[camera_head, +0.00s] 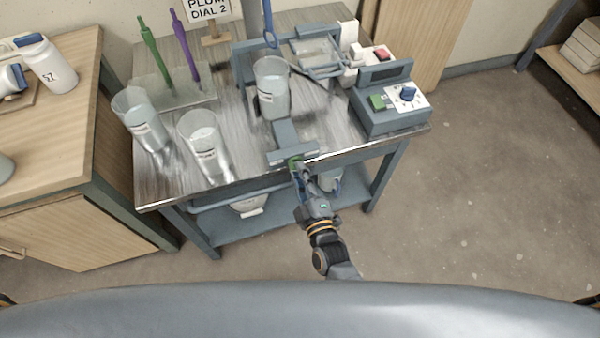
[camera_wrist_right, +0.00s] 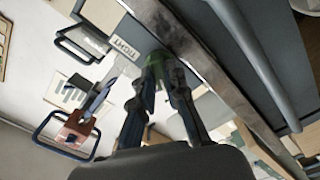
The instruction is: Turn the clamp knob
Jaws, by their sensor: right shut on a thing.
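The clamp knob (camera_head: 294,161) is green and sits at the front end of a blue-grey clamp (camera_head: 286,136) at the table's front edge. My right gripper (camera_head: 299,170) reaches up to it from the front and is shut on it. In the right wrist view the green knob (camera_wrist_right: 154,62) shows between the two dark fingers (camera_wrist_right: 163,85), which hide part of it. A white label with dark letters (camera_wrist_right: 125,47) is beside the knob there. A clear bucket (camera_head: 272,90) stands just behind the clamp. My left gripper is not in view.
Two more clear buckets (camera_head: 205,145) (camera_head: 142,120) stand on the metal tabletop (camera_head: 165,185) at left, near a rack with green and purple stirrers (camera_head: 186,60). A blue-grey device with a dial (camera_head: 388,105) stands at right. The floor (camera_head: 480,200) to the right is clear.

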